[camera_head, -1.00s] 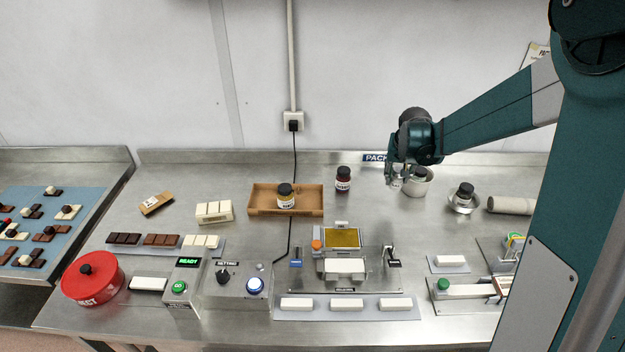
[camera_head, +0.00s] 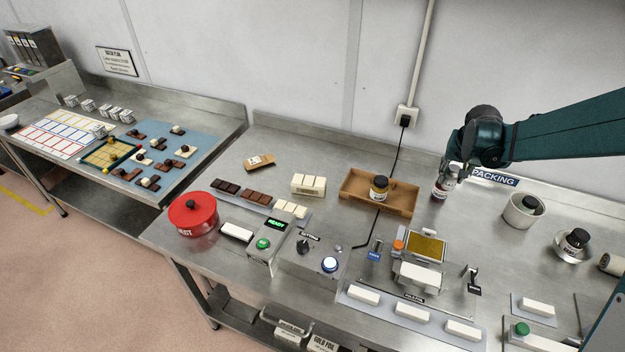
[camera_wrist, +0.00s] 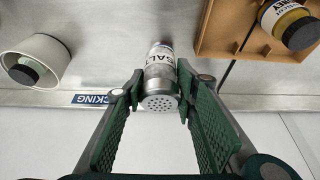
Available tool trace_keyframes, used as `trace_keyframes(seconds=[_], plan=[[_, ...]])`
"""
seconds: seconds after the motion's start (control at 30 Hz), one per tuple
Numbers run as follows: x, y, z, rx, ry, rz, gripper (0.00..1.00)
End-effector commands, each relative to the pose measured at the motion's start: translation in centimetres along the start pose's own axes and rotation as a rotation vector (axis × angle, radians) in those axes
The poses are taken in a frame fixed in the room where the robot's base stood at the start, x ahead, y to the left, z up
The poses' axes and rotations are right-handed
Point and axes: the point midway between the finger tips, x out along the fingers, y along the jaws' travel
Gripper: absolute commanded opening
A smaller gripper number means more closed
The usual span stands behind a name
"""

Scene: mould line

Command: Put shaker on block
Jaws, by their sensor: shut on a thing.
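The shaker (camera_wrist: 161,75) has a grey perforated metal top and a white label with dark letters, partly readable as "SAL". In the wrist view it sits between the fingertips of my gripper (camera_wrist: 156,92), which is shut on it. In the head view my gripper (camera_head: 450,178) is at the back of the bench, and the shaker (camera_head: 441,188) shows under it, partly hidden. I cannot tell whether its base touches the bench. White blocks lie on the bench, one at the gold-topped station (camera_head: 417,275) and one on a small plate (camera_head: 537,307); which is the task's block is unclear.
A brown tray (camera_head: 354,202) holding a yellow-labelled jar (camera_head: 379,188) stands left of the shaker. A white cup (camera_head: 517,217) with a dark-capped item inside and a jar in a metal dish (camera_head: 574,241) stand to the right. A lever (camera_head: 472,273) rises at the station.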

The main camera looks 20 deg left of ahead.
Motion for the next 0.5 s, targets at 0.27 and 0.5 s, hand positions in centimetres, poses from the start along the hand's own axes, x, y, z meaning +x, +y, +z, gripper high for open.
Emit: trace_keyframes(seconds=[0.27, 0.5], plan=[[-0.7, -9.3, -0.7, -0.110, 0.000, -0.046, 0.15], [-1.5, -17.1, -0.6, -0.202, 0.000, -0.083, 0.15]])
